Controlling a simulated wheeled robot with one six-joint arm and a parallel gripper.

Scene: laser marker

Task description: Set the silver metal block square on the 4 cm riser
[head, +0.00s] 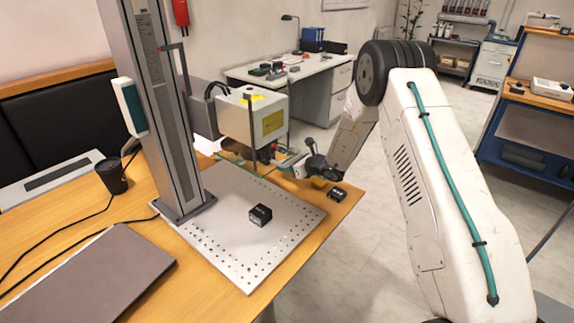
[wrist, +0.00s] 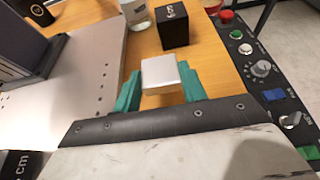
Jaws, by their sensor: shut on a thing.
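The silver metal block (wrist: 160,75) is between the teal fingers of my gripper (wrist: 159,88) in the wrist view, above the wooden table. A black riser block (head: 260,215) stands on the perforated plate, apart from my gripper. In the wrist view a black block marked "cm" (wrist: 22,163) is cut off at the lower left; its number is unclear. Another black block (wrist: 173,26) stands beyond the silver block.
The perforated metal plate (head: 228,205) has free room around the riser. The laser column (head: 168,120) and laser head (head: 254,118) stand over it. A control panel with knobs (wrist: 262,68) lies along the right in the wrist view. A small black block (head: 337,194) sits near the table edge.

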